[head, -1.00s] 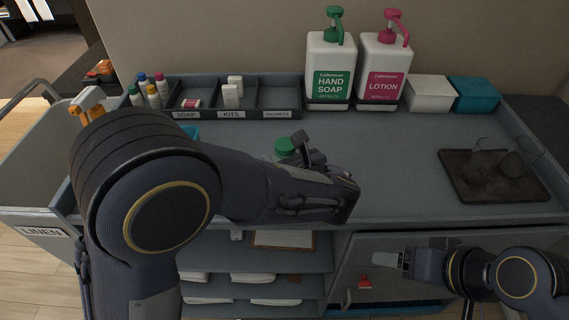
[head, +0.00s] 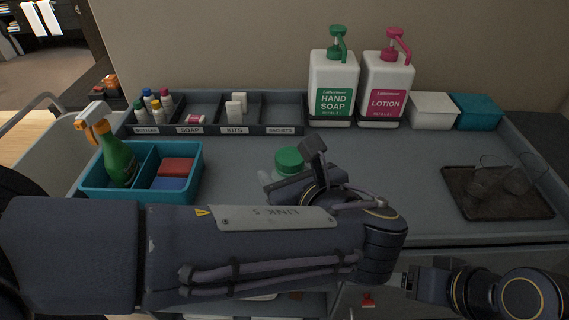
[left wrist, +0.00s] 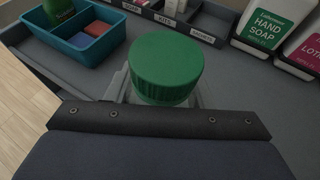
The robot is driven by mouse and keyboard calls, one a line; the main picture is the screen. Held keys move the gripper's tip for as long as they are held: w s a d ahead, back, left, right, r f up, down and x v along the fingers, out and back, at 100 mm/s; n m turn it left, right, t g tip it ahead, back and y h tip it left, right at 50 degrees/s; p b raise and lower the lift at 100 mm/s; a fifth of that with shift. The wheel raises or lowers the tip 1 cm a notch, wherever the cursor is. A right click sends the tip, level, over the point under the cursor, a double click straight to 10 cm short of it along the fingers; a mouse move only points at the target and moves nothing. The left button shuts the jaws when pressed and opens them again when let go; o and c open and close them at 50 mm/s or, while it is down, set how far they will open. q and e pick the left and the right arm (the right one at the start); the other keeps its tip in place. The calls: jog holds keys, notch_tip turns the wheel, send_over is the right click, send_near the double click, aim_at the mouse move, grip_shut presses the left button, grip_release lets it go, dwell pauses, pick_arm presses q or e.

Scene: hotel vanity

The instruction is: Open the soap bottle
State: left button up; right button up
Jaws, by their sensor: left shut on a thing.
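A bottle with a ridged green cap (head: 289,160) and a pale translucent body stands on the cart top. In the left wrist view the green cap (left wrist: 167,66) fills the middle, with a little of the body showing under it. My left gripper (head: 291,179) is shut on this bottle just below the cap. My wrist and forearm hide the lower body and much of the fingers. The cap is on the bottle. My right gripper (head: 402,280) is low at the cart's front, away from the bottle, partly covered by my left arm.
A teal caddy (head: 199,160) holds a green spray bottle (head: 119,160) and red and blue blocks. Behind are a compartment tray (head: 272,128), a hand soap pump (head: 333,85) and a lotion pump (head: 386,88). A dark tray (head: 490,205) with glasses is at right.

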pick_arm(q)
jog(key=shift+s+r, duration=0.3)
jog(key=shift+s, duration=0.4)
jog(key=shift+s+r, duration=0.3)
jog(key=shift+s, duration=0.35)
jog(key=o, duration=0.4)
jog(key=c, duration=0.8)
